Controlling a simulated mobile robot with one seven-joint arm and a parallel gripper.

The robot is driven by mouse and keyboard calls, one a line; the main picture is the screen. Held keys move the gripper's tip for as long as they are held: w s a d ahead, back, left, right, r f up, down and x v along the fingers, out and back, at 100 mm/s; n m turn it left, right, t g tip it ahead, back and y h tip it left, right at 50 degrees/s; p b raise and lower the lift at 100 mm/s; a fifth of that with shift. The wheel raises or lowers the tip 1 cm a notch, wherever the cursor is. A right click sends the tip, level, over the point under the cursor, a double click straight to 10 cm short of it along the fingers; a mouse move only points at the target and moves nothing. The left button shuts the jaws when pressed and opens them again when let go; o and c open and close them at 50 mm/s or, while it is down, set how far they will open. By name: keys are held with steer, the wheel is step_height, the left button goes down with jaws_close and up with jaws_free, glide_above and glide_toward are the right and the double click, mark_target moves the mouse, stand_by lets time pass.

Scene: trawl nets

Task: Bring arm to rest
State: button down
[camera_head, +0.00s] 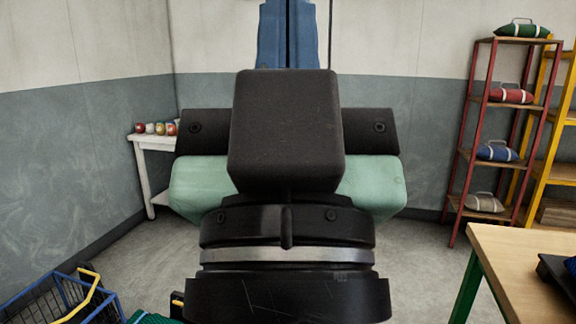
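My gripper (288,36) fills the middle of the head camera view, seen from behind, with its black and mint-green housing and a black block on top. Its two blue fingers stand side by side above the block, with only a thin dark line between them. They look shut. The fingertips run out of the top of the view, and I see nothing held between the visible parts. My arm rises from the bottom edge as a black wrist with a silver ring.
A wooden table (500,250) with a dark object stands at lower right. A red-framed shelf (465,150) holds several coloured bags, beside a yellow shelf (555,130). A white side table (143,175) bears several small items. A blue wire basket (40,300) is at lower left. Floor shows between.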

step_height(320, 180, up, 18)
steer(key=p, duration=1.5)
steer(key=shift+f, duration=0.2)
